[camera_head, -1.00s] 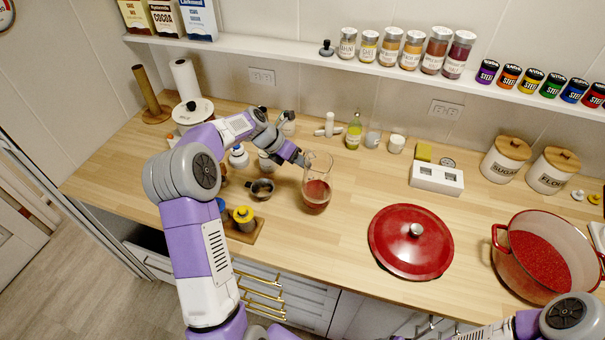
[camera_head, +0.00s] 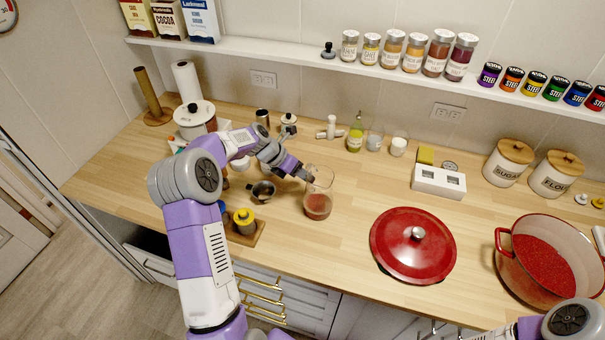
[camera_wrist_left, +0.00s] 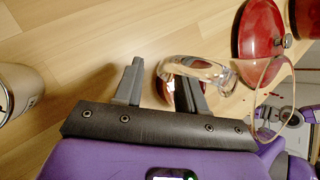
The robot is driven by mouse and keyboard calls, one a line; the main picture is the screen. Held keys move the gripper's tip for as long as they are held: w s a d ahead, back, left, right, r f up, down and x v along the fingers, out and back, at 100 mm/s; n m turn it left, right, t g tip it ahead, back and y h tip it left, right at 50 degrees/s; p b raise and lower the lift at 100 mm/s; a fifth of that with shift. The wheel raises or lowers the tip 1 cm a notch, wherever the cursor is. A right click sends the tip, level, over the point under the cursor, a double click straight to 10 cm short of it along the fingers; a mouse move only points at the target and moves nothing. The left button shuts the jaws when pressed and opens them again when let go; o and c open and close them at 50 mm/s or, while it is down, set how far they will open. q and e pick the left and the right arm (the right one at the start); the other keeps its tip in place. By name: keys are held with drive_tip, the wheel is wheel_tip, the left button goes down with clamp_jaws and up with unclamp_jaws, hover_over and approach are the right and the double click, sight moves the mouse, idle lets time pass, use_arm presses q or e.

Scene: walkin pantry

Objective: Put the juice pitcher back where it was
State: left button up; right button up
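The clear glass juice pitcher (camera_head: 317,204), with red juice in its lower part, appears to stand upright on the wooden counter left of the red lid. My left gripper (camera_head: 306,175) is at its left side, by the handle. In the left wrist view the fingers of my left gripper (camera_wrist_left: 158,85) are spread apart. The pitcher's glass handle (camera_wrist_left: 205,68) loops around the right-hand finger, with part of it in the gap between the fingers. The pitcher's rim (camera_wrist_left: 297,112) shows at the right. My right gripper is out of view; only part of that arm shows.
A red lid (camera_head: 405,260) lies right of the pitcher, and a red pot (camera_head: 505,268) stands farther right. A dark metal cup (camera_head: 262,191) and a wooden board with a yellow-topped shaker (camera_head: 244,220) are to the left. Counter in front of the pitcher is clear.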

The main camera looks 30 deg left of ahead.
use_arm(q)
drive_tip(key=shift+r, duration=0.1)
drive_tip(key=p+v, duration=0.1)
drive_tip(key=v, duration=1.1)
drive_tip(key=shift+p, duration=0.35)
